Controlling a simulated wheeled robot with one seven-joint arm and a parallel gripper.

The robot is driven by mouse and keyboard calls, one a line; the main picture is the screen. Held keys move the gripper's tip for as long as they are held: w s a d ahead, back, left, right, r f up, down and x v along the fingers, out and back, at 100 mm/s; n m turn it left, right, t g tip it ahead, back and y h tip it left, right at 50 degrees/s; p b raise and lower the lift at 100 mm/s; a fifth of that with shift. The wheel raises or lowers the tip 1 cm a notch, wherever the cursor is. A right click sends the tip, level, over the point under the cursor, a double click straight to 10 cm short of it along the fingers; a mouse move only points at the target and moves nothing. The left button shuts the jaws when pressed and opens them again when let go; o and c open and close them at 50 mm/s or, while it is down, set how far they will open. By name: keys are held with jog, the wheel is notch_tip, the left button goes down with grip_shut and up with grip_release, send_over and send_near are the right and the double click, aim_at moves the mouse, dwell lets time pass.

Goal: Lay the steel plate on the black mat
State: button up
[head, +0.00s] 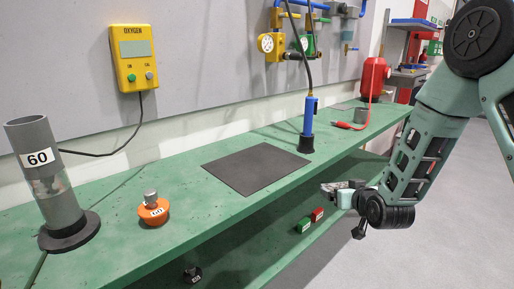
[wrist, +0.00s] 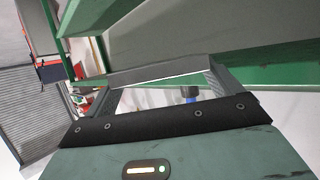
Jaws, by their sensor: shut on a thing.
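The black mat (head: 252,168) lies flat and bare on the green bench top. My gripper (head: 342,188) is beyond the bench's front edge, to the right of the mat and apart from it. It is shut on a thin grey piece, which looks like the steel plate (wrist: 160,72). In the wrist view the plate shows nearly edge-on, spanning the tips of the two fingers of my gripper (wrist: 162,78). In the head view the plate is small and hard to tell from the fingers.
On the bench (head: 205,205), a grey cylinder marked 60 (head: 58,190) and an orange weight (head: 153,211) stand left of the mat. A blue torch-like tool (head: 309,125) stands behind its right corner. Green (head: 304,225) and red (head: 317,214) blocks sit on the lower shelf.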

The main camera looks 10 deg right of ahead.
notch_tip(320, 180, up, 4)
jog(key=shift+f+p, duration=0.2)
jog(key=shift+p, duration=0.9)
jog(key=shift+a+f+b, duration=0.15)
jog(key=shift+f+b, duration=0.2)
jog(key=shift+f, duration=0.1)
jog(key=shift+r, duration=0.1)
